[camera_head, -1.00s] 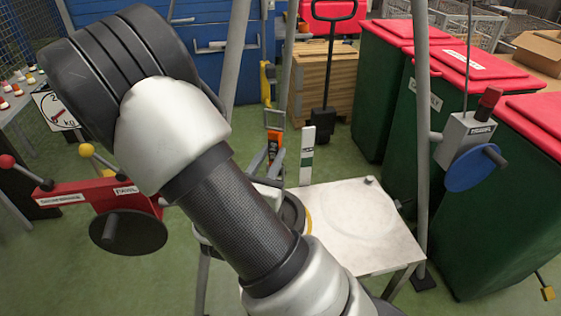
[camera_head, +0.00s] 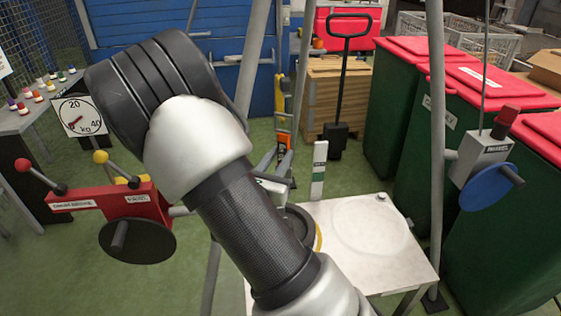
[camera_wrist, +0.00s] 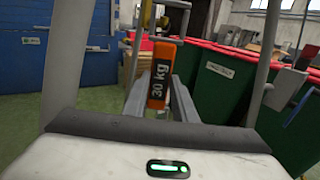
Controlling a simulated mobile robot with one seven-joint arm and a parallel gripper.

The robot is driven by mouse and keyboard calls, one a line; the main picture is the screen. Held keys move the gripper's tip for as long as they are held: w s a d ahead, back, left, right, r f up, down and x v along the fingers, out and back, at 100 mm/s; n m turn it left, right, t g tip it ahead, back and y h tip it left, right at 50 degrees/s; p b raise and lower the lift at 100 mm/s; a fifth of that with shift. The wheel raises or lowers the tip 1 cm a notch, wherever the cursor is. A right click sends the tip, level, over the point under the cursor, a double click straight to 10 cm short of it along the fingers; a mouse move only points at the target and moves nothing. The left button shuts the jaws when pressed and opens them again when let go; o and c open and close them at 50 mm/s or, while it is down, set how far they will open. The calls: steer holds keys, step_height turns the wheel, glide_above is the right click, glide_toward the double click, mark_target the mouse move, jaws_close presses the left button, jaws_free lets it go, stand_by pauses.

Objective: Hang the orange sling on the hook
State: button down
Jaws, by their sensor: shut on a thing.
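The orange sling, with its label "30 kg" (camera_wrist: 165,75), is upright between the fingers of my gripper (camera_wrist: 158,100) in the wrist view. It also shows in the head view as a small orange patch (camera_head: 283,140) behind my forearm. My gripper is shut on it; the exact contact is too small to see. A yellow part, apparently the hook (camera_head: 279,93), is just above the orange piece in the head view. It also shows at the top of the wrist view (camera_wrist: 145,17). I cannot tell whether the sling touches the hook.
Grey frame legs (camera_head: 437,130) stand around a white table (camera_head: 405,235). A red winch box with a crank (camera_head: 120,205) is at left; a grey box with a blue wheel (camera_head: 483,165) is at right. Green bins with red lids (camera_head: 480,190) line the right side.

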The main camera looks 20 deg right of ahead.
mark_target(278, 151)
steer(key=shift+w+d+f, duration=0.1)
steer(key=shift+w+d, duration=0.1)
steer(key=shift+w, duration=0.6)
steer(key=shift+w+d+f, duration=0.1)
steer(key=shift+w+d, duration=0.05)
steer(key=shift+w, duration=0.6)
steer(key=shift+w+d+f+b, duration=0.1)
steer(key=shift+w+f+b, duration=0.35)
steer(key=shift+w+b, duration=0.05)
steer(key=c, duration=1.4)
jaws_free()
